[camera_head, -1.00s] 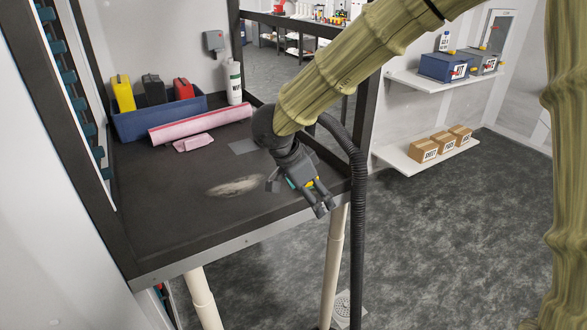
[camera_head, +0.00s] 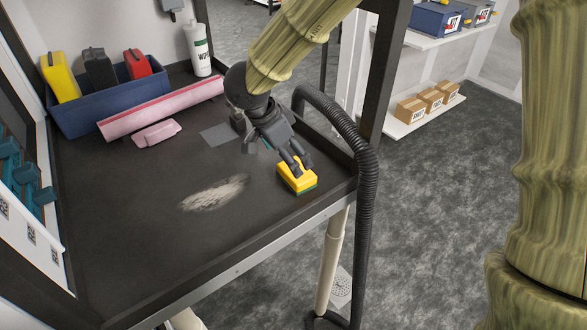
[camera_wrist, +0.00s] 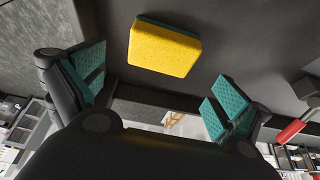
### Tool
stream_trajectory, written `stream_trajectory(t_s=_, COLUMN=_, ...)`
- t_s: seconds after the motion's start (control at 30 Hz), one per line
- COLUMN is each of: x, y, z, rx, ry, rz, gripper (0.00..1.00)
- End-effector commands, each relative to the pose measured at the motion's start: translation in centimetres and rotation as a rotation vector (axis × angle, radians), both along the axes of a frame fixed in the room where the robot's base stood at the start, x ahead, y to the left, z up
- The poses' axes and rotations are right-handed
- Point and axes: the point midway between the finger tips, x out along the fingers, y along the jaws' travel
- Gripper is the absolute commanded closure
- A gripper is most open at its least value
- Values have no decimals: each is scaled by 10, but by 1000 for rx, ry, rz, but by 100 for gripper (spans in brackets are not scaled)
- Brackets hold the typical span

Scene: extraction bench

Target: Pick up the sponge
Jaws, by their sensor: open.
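The sponge (camera_head: 298,177) is a yellow block with a green underside, lying on the dark bench top near its right front corner. In the wrist view the sponge (camera_wrist: 165,48) shows ahead of and between the fingers, apart from both teal pads. My gripper (camera_head: 297,166) is in front of part of the sponge in the head view, with its fingers pointing down toward it. In the wrist view my gripper (camera_wrist: 155,88) is open with nothing between the pads. The exact gap between fingertips and sponge is hard to tell.
A pale smudge (camera_head: 214,193) marks the bench top (camera_head: 130,240). A black hose (camera_head: 366,190) hangs right of my arm.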

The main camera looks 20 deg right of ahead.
Motion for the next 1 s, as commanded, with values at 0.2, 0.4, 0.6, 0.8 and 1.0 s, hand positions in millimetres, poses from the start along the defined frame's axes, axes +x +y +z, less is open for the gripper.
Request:
stream_trajectory(t_s=0.2, x=17, y=-7, z=-25, rx=-1, ry=14, rz=-1, gripper=0)
stream_trajectory(t_s=0.4, x=24, y=-13, z=-40, rx=-3, ry=20, rz=-2, gripper=0)
stream_trajectory(t_s=0.6, x=26, y=-24, z=-63, rx=-3, ry=19, rz=-4, gripper=0)
stream_trajectory(t_s=0.8, x=28, y=-29, z=-78, rx=-1, ry=19, rz=-4, gripper=0)
stream_trajectory(t_s=1.0, x=28, y=-28, z=-78, rx=1, ry=19, rz=-4, gripper=0)
